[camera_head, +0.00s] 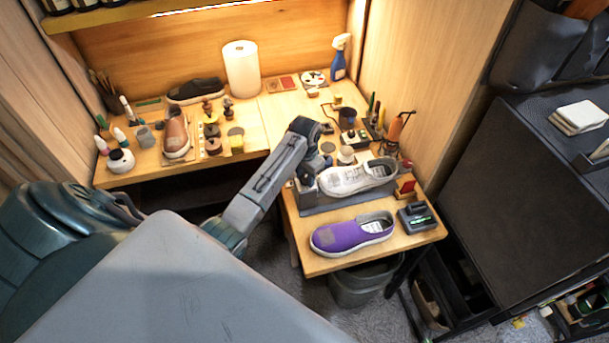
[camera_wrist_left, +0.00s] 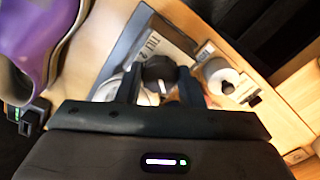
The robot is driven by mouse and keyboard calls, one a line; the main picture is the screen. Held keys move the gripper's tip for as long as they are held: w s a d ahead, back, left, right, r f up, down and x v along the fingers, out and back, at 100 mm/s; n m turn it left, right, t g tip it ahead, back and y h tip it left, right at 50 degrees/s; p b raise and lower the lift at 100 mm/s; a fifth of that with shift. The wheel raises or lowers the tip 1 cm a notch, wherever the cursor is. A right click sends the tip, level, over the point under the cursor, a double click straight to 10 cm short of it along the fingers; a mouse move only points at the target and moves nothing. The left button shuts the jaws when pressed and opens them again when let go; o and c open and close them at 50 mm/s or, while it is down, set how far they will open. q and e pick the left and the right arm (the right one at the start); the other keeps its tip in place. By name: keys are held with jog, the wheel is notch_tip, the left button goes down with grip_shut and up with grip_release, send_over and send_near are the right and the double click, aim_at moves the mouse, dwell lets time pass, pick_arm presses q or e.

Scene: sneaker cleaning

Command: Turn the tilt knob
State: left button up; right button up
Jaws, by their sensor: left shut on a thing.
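In the left wrist view, a round black tilt knob (camera_wrist_left: 160,70) sits beside a grey plate (camera_wrist_left: 168,46) with letters that look like "TILT". My left gripper (camera_wrist_left: 159,84) has its two fingers on either side of the knob and is shut on it. In the head view, my left gripper (camera_head: 307,172) reaches down at the left end of the grey stand (camera_head: 340,201), and the knob is hidden there. A white sneaker (camera_head: 352,178) lies on the stand. My right gripper is not in view.
A purple slip-on shoe (camera_head: 353,233) lies in front of the stand, near the table's front edge. A dark device with a green light (camera_head: 417,217) is to its right. A bin (camera_head: 362,284) stands below. The back bench holds a paper roll (camera_head: 241,69), bottles and shoes.

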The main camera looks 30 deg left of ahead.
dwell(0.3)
pick_arm(q)
jog(key=n, duration=0.4)
dwell(0.3)
jog(key=n, duration=0.3)
jog(key=shift+n, duration=0.3)
jog(key=o, duration=0.7)
jog(key=shift+o, duration=0.2)
jog(key=shift+r, duration=2.5)
